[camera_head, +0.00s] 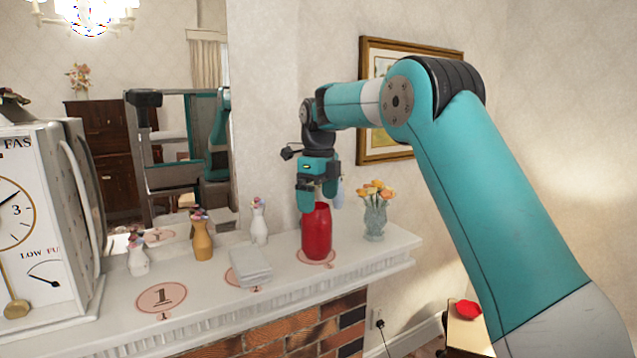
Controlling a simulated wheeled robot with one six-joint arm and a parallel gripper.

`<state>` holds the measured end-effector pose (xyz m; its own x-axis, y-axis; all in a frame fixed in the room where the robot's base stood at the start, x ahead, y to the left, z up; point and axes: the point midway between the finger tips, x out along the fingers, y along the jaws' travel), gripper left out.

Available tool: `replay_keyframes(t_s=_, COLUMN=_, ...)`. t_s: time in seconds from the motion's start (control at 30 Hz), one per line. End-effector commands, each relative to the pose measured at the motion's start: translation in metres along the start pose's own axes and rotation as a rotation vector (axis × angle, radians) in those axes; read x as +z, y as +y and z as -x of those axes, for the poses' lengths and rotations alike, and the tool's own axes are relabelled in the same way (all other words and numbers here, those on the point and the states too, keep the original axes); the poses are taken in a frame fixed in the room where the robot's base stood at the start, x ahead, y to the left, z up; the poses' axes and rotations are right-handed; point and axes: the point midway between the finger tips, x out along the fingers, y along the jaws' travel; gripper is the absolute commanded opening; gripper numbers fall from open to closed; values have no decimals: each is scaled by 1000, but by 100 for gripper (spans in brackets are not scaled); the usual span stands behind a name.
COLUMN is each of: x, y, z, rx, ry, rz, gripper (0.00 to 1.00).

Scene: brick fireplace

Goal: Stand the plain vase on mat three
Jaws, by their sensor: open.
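A plain red vase (316,232) without flowers stands upright on a pink round mat (329,257) on the white mantel shelf. The vase covers most of that mat, so I cannot read its number. My gripper (321,199) hangs pointing down at the top of the red vase, its fingers open around or just above the rim. I cannot tell whether a finger touches it. Another pink mat (161,298), marked 1, lies bare at the left. A third pink mat (233,277) lies mostly under a pale grey folded stack (250,262).
A glass vase with orange flowers (375,217) stands close right of the red vase. A yellow vase (202,240) and white vases (259,221) with flowers stand along the mirror (180,120). A large clock (40,215) fills the left end.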

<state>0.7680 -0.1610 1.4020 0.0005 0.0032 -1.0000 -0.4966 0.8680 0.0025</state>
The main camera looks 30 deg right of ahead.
Motion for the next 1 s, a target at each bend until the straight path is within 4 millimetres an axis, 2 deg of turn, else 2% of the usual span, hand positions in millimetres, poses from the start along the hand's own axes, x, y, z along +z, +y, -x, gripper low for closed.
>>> replay_keyframes(t_s=0.2, x=0, y=0, z=45, rx=0, ry=-1, rz=0, gripper=100)
replay_keyframes(t_s=0.3, x=0, y=0, z=55, rx=1, ry=0, rz=1, gripper=100)
replay_keyframes(t_s=0.57, x=0, y=0, z=61, rx=1, ry=1, rz=1, gripper=100)
replay_keyframes(t_s=0.67, x=0, y=6, z=61, rx=1, ry=-1, rz=54, gripper=100)
replay_keyframes(t_s=0.77, x=-3, y=28, z=62, rx=0, ry=-12, rz=250, gripper=100)
replay_keyframes(t_s=0.83, x=-7, y=54, z=62, rx=-2, ry=-27, rz=485, gripper=100)
replay_keyframes(t_s=1.0, x=-35, y=138, z=52, rx=-14, ry=-93, rz=1221, gripper=100)
